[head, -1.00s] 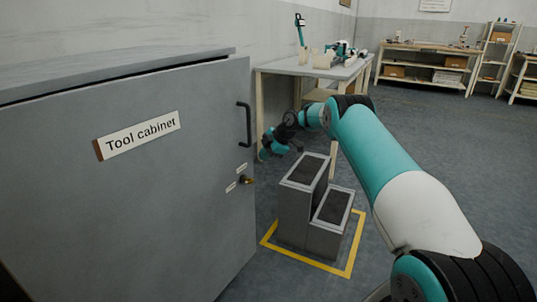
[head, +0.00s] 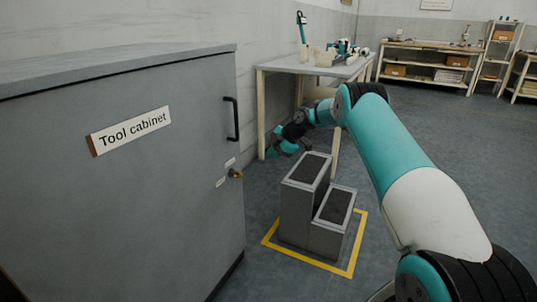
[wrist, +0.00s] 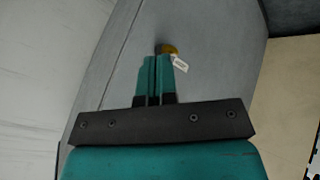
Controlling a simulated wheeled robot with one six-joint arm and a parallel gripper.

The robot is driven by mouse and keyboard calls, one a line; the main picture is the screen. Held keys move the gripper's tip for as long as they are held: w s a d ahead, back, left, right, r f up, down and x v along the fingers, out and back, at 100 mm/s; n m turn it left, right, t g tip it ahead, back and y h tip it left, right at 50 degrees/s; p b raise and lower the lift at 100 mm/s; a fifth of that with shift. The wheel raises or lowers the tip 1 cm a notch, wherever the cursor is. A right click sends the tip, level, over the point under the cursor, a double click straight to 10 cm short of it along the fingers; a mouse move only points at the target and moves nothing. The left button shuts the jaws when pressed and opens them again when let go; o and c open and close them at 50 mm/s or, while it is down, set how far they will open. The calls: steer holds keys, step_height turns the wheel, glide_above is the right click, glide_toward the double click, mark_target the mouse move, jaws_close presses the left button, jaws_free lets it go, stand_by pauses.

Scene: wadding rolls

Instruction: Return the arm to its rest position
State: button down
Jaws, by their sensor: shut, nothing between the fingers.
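My teal gripper (head: 275,148) hangs to the right of the grey tool cabinet (head: 140,190), above and behind the grey step block. In the wrist view its two fingers (wrist: 157,62) are together with nothing between them. They point toward the grey cabinet surface, with a brass key or knob (wrist: 169,48) and a small white label (wrist: 180,63) just beyond the tips. In the head view the gripper is apart from the cabinet. The cabinet door looks closed or nearly so, with a dark handle (head: 231,119) and the brass piece (head: 235,173) below it.
The two-level step block (head: 297,215) stands inside a yellow floor outline (head: 310,262) under my arm. A workbench (head: 315,68) with tools and pale rolls is behind. Shelves (head: 430,62) line the far wall. Open floor (head: 470,170) lies to the right.

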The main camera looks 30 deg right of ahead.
steer(key=s+d+r+p, duration=0.2)
steer(key=d+r, duration=0.4)
steer(key=r, duration=0.2)
steer(key=s+a+r+m+g, duration=0.1)
steer(key=a+r, duration=0.3)
steer(key=a, duration=0.3)
steer(key=s+a+r+m, duration=0.1)
steer(key=a+r, duration=0.3)
steer(key=a, duration=0.4)
steer(key=s+a+r+m+g, duration=0.1)
steer(key=s+a+r, duration=0.2)
steer(key=s+a, duration=0.4)
steer(key=s+a+r+m+g, duration=0.15)
steer(key=s+a+r, duration=0.25)
steer(key=a, duration=0.4)
steer(key=s+a+f+m+g, duration=0.1)
steer(key=s+a+m, duration=0.3)
steer(key=s, duration=1.2)
steer(key=s+a+f+m+g, duration=0.1)
steer(key=s+a, duration=0.4)
steer(key=s, duration=1)
step_height(320, 180, up, 25)
steer(key=p, duration=2.5)
steer(key=shift+a+f, duration=0.1)
steer(key=shift+f, duration=0.05)
